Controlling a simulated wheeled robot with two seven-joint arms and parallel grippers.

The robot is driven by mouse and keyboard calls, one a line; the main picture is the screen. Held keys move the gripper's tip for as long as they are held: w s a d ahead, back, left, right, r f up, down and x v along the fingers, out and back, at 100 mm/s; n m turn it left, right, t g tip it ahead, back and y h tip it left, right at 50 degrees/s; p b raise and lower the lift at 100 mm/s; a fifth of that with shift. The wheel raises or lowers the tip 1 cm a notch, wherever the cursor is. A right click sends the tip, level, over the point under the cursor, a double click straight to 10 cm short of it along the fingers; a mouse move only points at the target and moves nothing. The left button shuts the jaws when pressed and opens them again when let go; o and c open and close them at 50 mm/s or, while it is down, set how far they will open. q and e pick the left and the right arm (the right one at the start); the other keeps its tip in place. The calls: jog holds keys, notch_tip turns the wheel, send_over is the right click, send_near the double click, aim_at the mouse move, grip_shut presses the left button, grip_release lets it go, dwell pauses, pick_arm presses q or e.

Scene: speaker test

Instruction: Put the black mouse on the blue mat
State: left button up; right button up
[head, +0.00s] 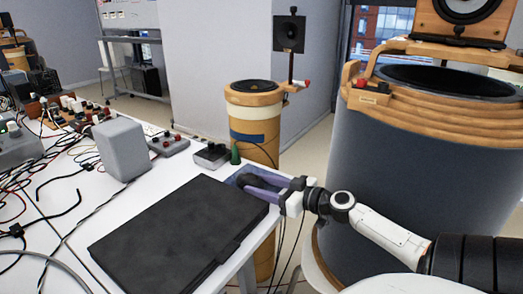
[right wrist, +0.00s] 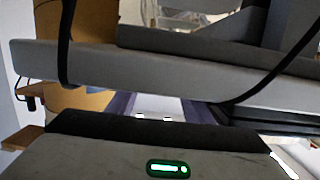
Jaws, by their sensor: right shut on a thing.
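My right gripper (head: 254,186) reaches in from the right in the head view, over the right edge of the white table. Its fingers are shut on the black mouse (head: 246,179), a small dark shape partly hidden by the fingers. The blue mat (head: 236,172) shows as a small patch around and beneath the mouse, behind the black case. I cannot tell whether the mouse touches the mat. In the right wrist view, grey and dark surfaces fill most of the picture, and I cannot make out the mouse there. My left gripper is not in view.
A large flat black case (head: 180,235) lies just in front of the gripper. A green cone (head: 235,153), a small dark box (head: 211,155) and a grey speaker box (head: 123,149) stand behind it. Cables clutter the left. A large dark barrel (head: 420,170) stands at right.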

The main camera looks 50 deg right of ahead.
jog(key=shift+f, duration=0.15)
jog(key=o, duration=1.1)
jog(key=shift+s, duration=0.2)
jog(key=s, duration=0.2)
jog(key=s+r, duration=0.1)
jog(key=s, duration=0.4)
jog(key=shift+d+r, duration=0.25)
